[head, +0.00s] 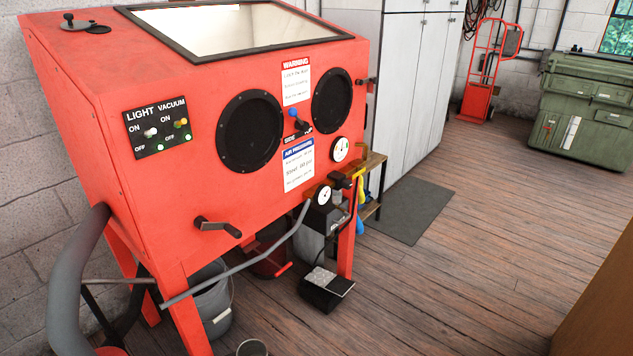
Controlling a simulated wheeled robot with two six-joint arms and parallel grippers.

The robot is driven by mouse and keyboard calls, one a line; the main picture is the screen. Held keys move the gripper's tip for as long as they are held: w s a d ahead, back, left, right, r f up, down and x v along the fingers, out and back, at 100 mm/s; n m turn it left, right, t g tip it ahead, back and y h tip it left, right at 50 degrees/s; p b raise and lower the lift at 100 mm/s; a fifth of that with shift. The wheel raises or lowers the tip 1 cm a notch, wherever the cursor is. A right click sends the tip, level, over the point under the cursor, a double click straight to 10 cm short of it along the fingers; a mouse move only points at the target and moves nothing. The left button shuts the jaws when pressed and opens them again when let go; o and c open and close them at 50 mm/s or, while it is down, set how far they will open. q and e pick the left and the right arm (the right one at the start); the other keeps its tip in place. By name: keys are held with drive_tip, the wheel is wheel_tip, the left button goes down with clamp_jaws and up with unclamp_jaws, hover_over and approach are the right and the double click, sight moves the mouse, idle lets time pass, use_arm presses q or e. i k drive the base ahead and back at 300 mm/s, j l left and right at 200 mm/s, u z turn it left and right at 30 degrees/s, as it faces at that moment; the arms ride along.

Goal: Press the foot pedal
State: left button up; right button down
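The foot pedal (318,280) sits on the wooden floor in front of the red blast cabinet (185,190), close to its front right leg. It has a black base and a grey, patterned metal top plate. Its top and near side are in clear view. I cannot tell from this one view whether it is pressed. Neither of my grippers is in view, and nothing is seen touching the pedal.
A grey bucket (212,302) stands under the cabinet, left of the pedal. A thick grey hose (62,285) curves at the left. A dark mat (408,210) lies behind the pedal to the right. The floor (450,290) right of the pedal is clear.

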sight(338, 285)
drive_tip(key=i+l+u, duration=0.2)
drive_tip(key=l, duration=0.15)
drive_tip(key=i+l+u, duration=0.2)
drive_tip(key=l, duration=0.15)
drive_tip(key=l+u, duration=0.15)
drive_tip(key=l, duration=0.25)
drive_tip(key=i+l+u, duration=0.2)
drive_tip(key=l, duration=0.2)
drive_tip(key=l+u, duration=0.2)
drive_tip(key=l, duration=0.25)
drive_tip(key=i, duration=0.05)
